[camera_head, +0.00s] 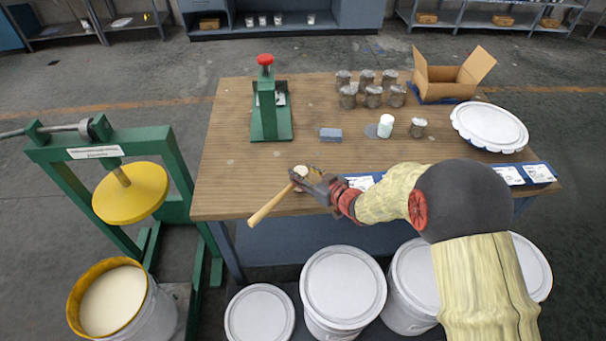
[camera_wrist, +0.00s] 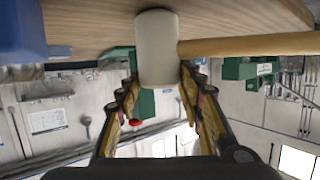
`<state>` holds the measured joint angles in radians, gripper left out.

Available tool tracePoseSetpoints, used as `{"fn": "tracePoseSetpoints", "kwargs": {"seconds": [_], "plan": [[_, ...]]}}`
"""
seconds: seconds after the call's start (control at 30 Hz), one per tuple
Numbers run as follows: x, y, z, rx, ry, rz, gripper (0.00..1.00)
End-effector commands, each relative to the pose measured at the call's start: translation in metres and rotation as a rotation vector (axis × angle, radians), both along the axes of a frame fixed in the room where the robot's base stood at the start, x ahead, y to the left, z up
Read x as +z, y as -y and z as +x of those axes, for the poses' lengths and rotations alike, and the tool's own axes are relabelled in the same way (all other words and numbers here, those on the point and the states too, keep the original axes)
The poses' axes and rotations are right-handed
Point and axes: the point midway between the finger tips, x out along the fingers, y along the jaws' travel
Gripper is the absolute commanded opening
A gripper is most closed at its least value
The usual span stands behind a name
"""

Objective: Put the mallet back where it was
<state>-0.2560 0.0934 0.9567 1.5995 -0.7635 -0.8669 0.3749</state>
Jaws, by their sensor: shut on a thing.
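The mallet has a pale cylindrical head (camera_wrist: 157,50) and a light wooden handle (camera_head: 270,205). My gripper (camera_head: 312,184) is shut on the mallet near the front left edge of the wooden table (camera_head: 235,170). In the head view the handle slants down and left, its end out past the table's front edge. In the wrist view the head stands between my two fingers and the handle runs off to the right. My gripper partly covers the head in the head view. Whether the mallet touches the table is unclear.
A green press (camera_head: 270,110) with a red knob and a grey block (camera_head: 330,134) stand on the table. White buckets (camera_head: 343,285) stand below the front edge.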

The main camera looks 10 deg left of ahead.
Motion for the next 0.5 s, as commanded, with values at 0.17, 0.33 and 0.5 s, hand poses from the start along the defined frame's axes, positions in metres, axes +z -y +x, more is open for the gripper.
{"fn": "tracePoseSetpoints", "kwargs": {"seconds": [0.17, 0.33, 0.5], "plan": [[-0.0033, 0.0001, -0.0002, 0.000, 0.000, 0.000, 0.38], [-0.0028, 0.0001, -0.0003, 0.000, -0.001, -0.001, 0.48], [-0.0028, 0.0001, -0.0003, 0.000, -0.001, -0.001, 0.56]]}}
